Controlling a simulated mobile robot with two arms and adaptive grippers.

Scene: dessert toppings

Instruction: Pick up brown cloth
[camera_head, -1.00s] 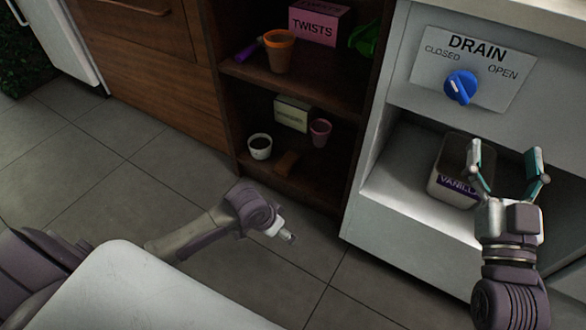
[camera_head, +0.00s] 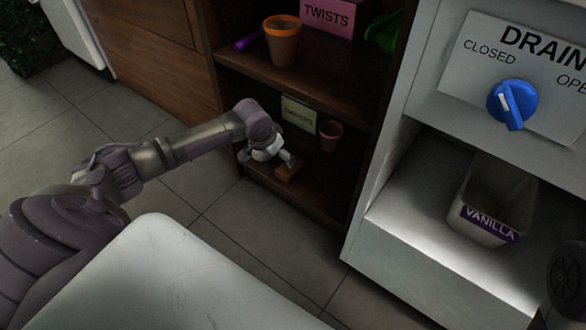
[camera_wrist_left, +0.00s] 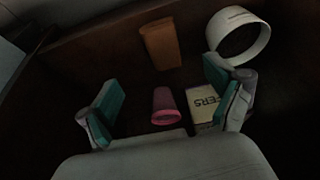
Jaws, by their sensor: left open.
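The brown cloth (camera_head: 287,173) lies on the lower shelf of the dark wooden unit, partly hidden by my left gripper in the head view. My left gripper (camera_head: 290,161) reaches in from the left, right at the cloth. In the left wrist view the brown cloth (camera_wrist_left: 160,44) shows as a flat orange-brown rectangle in the upper middle. The teal fingers of the left gripper (camera_wrist_left: 167,103) are spread wide and hold nothing; the cloth lies above the gap between them in the picture.
A pink cup (camera_head: 330,136) and a labelled box (camera_head: 298,113) stand behind the cloth. A white pot (camera_wrist_left: 238,36) is close by in the wrist view. The upper shelf holds an orange pot (camera_head: 281,45) and a pink TWISTS box (camera_head: 328,17). A VANILLA tub (camera_head: 489,222) sits right.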

